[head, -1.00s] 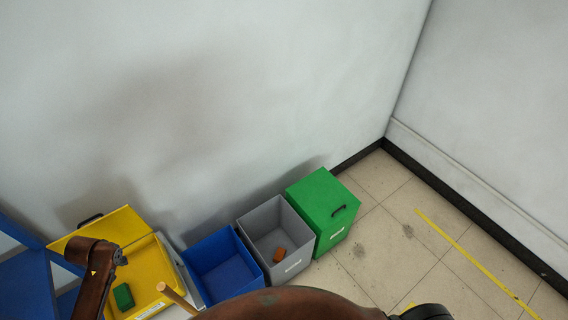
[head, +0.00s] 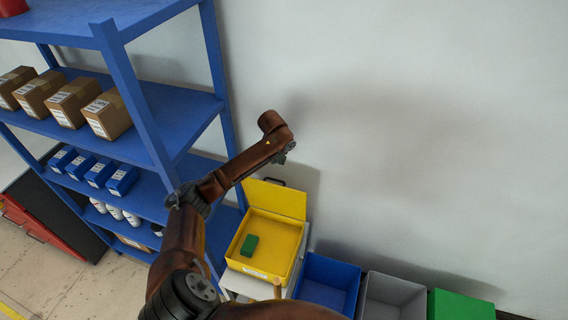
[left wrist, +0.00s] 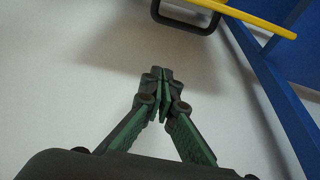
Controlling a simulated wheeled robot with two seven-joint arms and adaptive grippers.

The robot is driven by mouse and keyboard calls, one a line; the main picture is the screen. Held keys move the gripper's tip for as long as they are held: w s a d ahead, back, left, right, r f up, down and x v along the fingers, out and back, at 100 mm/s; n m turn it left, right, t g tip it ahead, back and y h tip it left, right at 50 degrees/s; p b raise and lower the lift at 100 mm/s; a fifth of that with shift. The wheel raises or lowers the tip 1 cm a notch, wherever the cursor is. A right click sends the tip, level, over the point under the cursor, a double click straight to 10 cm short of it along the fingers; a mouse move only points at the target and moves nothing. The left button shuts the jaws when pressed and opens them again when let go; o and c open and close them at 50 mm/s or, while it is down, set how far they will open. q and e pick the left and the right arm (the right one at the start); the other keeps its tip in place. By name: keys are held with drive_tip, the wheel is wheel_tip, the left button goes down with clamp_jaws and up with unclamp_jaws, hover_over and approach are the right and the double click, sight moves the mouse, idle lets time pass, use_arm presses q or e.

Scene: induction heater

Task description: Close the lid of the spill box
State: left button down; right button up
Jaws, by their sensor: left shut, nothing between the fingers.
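The yellow spill box (head: 273,238) stands low against the wall, right of the blue shelf. Its lid (head: 278,199) is open and tilted up at the back, with a black handle (head: 273,181) on its top edge. A green block (head: 250,244) lies inside the box. My left gripper (head: 288,149) is near the wall, above the lid in the head view, and largely hidden by its wrist. In the left wrist view its fingers (left wrist: 161,74) are shut and empty. The lid's edge (left wrist: 245,17) and handle (left wrist: 186,27) show there, apart from the fingertips. My right gripper is out of view.
A blue shelf (head: 160,125) with cardboard boxes (head: 105,114) and small blue bins (head: 122,180) stands close left of the spill box. A blue bin (head: 328,282), a grey bin (head: 392,293) and a green box (head: 460,306) stand right. The wall behind is bare.

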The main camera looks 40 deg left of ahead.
use_arm(q)
drive_tip(key=p+x, duration=0.1)
drive_tip(key=x, duration=0.8)
drive_tip(key=s+p, duration=0.1)
drive_tip(key=s, duration=0.1)
drive_tip(key=s+d+p, duration=0.1)
drive_tip(key=s, duration=0.1)
drive_tip(key=shift+s+r, duration=0.2)
